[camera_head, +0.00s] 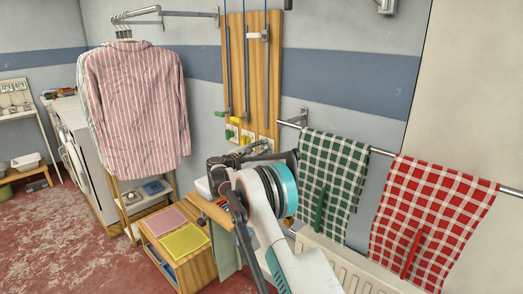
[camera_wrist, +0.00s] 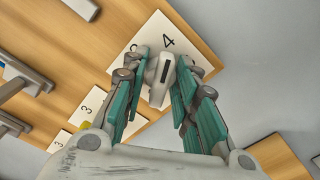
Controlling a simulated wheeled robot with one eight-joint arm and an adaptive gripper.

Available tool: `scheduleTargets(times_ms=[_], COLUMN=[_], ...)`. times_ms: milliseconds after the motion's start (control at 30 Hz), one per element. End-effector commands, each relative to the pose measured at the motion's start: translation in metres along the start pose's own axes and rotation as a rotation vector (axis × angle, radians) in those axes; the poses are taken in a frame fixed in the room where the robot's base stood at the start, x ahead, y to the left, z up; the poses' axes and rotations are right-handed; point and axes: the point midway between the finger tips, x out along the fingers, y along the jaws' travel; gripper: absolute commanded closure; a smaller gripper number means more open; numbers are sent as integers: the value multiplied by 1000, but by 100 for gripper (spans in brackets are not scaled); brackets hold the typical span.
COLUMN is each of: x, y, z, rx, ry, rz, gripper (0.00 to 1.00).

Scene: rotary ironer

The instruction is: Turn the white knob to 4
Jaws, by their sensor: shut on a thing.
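In the wrist view, the white knob (camera_wrist: 161,88) sits on a pale plate (camera_wrist: 155,30) fixed to a wooden board. A dark line on the knob points up the picture, roughly toward the printed 4 (camera_wrist: 168,42). My gripper (camera_wrist: 162,65) has its teal fingers on both sides of the knob and is shut on it. The fingers and the knob hide much of the rest of the plate's scale. In the head view, my arm reaches to the foot of the tall wooden board (camera_head: 262,85) on the wall; the knob cannot be made out there.
In the wrist view, another plate marked 3 (camera_wrist: 92,100) and grey handles (camera_wrist: 25,75) lie to the left. In the head view, checked green (camera_head: 335,165) and red (camera_head: 430,215) cloths hang on a rail at right. A low wooden cabinet (camera_head: 197,262) stands left of my arm.

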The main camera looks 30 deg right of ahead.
Motion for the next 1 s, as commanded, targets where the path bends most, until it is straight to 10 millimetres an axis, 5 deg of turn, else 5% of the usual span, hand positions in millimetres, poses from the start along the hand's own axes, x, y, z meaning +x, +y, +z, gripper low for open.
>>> scheduleTargets(times_ms=[300,333,733,1000], x=[0,0,-5,-50], y=[-1,-1,0,0], z=[0,0,0,-1], rx=[1,0,0,0], ry=[0,0,1,3], rz=[-1,-1,0,1], gripper=[97,68,68,68])
